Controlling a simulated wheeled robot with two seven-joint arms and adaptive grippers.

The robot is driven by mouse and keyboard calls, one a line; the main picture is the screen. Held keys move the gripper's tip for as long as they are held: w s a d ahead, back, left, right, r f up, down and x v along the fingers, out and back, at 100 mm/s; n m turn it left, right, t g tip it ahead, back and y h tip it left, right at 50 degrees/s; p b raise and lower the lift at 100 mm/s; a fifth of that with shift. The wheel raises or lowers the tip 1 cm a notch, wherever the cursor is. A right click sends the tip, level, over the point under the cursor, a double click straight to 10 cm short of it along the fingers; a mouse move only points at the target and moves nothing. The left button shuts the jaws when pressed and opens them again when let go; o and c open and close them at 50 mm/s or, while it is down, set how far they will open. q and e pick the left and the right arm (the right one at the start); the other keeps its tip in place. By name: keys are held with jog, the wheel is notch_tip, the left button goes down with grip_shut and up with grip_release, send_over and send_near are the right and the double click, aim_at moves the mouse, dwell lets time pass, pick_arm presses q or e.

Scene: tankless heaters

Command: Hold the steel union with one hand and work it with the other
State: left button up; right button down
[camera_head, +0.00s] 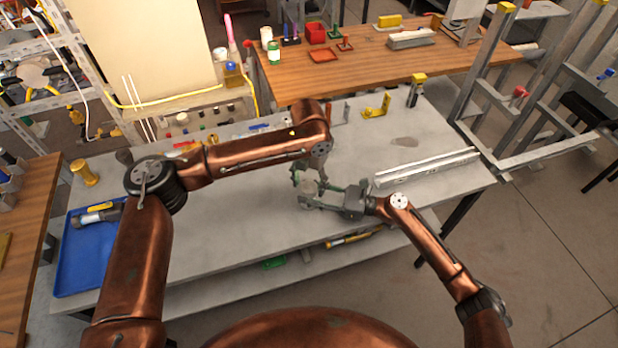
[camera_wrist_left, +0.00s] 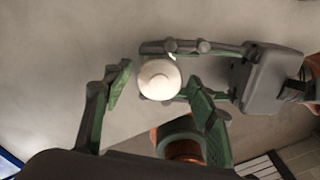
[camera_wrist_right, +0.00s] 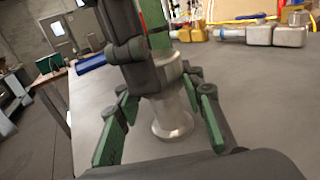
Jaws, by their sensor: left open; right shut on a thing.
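The steel union (camera_head: 309,187) is a pale metal piece over the middle of the grey bench. In the right wrist view the union (camera_wrist_right: 172,118) is upright, with a flared round lower end; I cannot tell if it touches the bench. My right gripper (camera_head: 314,195) comes in from the right and is shut on the union. My left gripper (camera_head: 307,174) points down from above and is open, its fingers on either side of the union. In the left wrist view the union's round top (camera_wrist_left: 159,78) shows between these fingers. The left gripper partly hides the union in the head view.
A silver rail-like part (camera_head: 425,167) lies on the bench to the right of the right gripper. A blue tray (camera_head: 75,262) with tools is at the left. A yellow bracket (camera_head: 377,105) stands towards the back. The bench (camera_head: 240,215) is clear in front of the grippers.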

pick_arm(q)
jog(key=shift+f, duration=0.1)
jog(key=shift+c, duration=0.4)
jog(key=c, duration=1.1)
jog(key=shift+n, duration=1.7)
jog(key=shift+c, duration=0.2)
jog(key=o, duration=1.3)
jog(key=shift+r, duration=2.3)
pick_arm(e)
jog(key=c, duration=1.2)
grip_release()
jog(key=shift+o, duration=0.2)
